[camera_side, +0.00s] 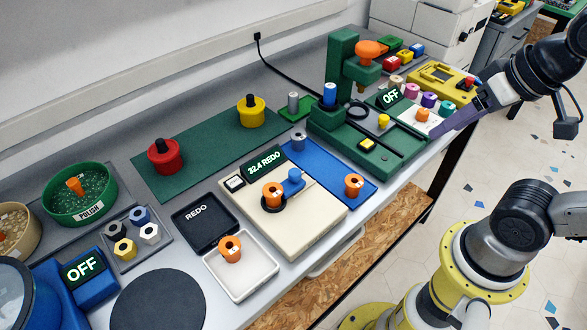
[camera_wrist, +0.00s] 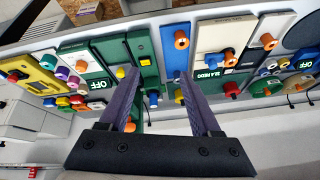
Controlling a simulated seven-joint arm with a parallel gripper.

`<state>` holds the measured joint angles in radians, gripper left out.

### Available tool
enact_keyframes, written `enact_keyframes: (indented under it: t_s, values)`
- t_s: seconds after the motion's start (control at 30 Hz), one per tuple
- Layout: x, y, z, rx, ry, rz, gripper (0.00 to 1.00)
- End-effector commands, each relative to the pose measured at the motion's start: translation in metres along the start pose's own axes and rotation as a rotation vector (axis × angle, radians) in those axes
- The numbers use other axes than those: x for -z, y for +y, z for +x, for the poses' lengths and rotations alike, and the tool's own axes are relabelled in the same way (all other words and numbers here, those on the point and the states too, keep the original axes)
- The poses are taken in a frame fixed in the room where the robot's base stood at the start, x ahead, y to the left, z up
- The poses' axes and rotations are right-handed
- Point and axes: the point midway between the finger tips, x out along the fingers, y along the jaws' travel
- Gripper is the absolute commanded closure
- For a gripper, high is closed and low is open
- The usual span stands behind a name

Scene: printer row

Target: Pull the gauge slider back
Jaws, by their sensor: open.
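I cannot tell whether slider and part touch. The gauge also shows right of my fingers in the wrist view (camera_wrist: 214,36). My gripper (camera_side: 450,122) is at the right of the side view, over the OFF panel's end and well away from the gauge. In the wrist view its two purple fingers (camera_wrist: 158,76) are apart and empty.
A blue mat (camera_side: 325,168) with an orange part (camera_side: 354,185) borders the gauge. A white tray (camera_side: 262,284) and a black REDO pad (camera_side: 193,236) lie to its left.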

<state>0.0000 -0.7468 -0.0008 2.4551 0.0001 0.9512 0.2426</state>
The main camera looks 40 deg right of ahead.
Motion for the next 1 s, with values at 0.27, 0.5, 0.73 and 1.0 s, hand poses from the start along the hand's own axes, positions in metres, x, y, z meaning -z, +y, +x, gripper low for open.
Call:
enact_keyframes:
  t_s: [0.27, 0.5, 0.73, 1.0]
  values:
    - [0.060, -0.028, -0.018, -0.009, -0.078, 0.352, 0.36]
    - [0.117, -0.076, 0.000, -0.065, -0.201, 0.571, 0.36]
    - [0.151, -0.139, 0.049, -0.155, -0.318, 0.647, 0.36]
    - [0.144, -0.188, 0.107, -0.225, -0.407, 0.558, 0.36]
